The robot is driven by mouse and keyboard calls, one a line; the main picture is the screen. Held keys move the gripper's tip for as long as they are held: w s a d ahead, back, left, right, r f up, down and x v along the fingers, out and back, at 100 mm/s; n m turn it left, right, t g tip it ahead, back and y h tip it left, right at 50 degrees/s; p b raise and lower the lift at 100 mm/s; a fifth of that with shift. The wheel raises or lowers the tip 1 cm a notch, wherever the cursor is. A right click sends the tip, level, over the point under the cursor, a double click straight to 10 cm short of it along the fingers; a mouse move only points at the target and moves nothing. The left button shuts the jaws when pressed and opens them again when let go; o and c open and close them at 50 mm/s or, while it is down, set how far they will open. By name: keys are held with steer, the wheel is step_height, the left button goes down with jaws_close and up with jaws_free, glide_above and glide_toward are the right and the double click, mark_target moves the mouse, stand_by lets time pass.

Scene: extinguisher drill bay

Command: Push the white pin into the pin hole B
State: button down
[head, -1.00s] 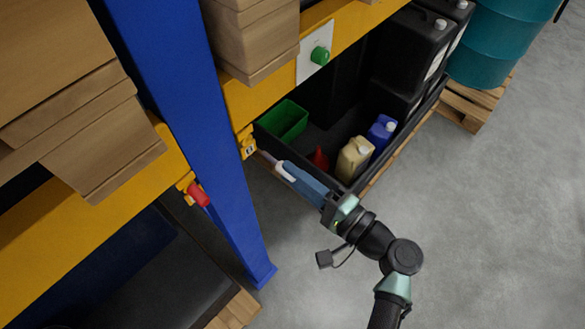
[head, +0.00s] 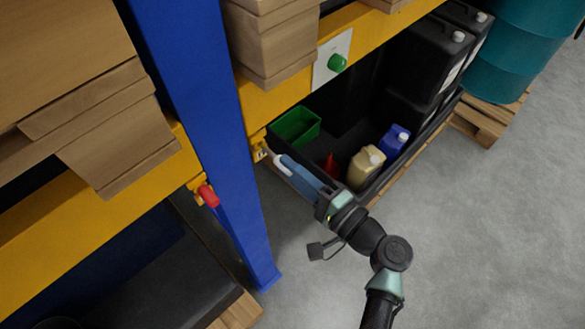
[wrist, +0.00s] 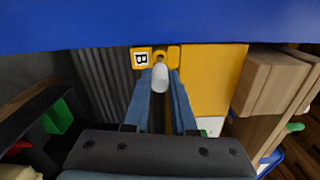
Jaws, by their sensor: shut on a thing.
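The white pin (wrist: 160,78) is held between the blue fingertips of my gripper (wrist: 160,84) in the wrist view. In the head view the pin (head: 279,159) shows as a short white piece at the fingertips (head: 284,163). Its far end meets the yellow pin hole B bracket (wrist: 172,51), beside the label B (wrist: 141,58); the bracket also shows in the head view (head: 259,150), at the blue post's right side. The pin's thin shaft is not visible, and the hole itself is hidden, so I cannot tell how deep the pin sits.
The blue post (head: 228,150) stands left of the bracket, with a red pin (head: 208,195) on its other side. Below my gripper are a green bin (head: 296,126), a red funnel (head: 331,164) and a beige jug (head: 366,167). Boxes (head: 272,40) sit above. Floor at right is clear.

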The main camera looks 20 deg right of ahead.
mark_target(277, 158)
steer(key=shift+b+x, duration=0.9)
steer(key=shift+x, duration=1.5)
stand_by(1.5)
steer(key=c, duration=0.7)
jaws_free()
steer(key=shift+a, duration=0.1)
steer(key=shift+o, duration=0.2)
steer(key=v, duration=0.9)
steer(key=shift+p, duration=0.3)
stand_by(0.4)
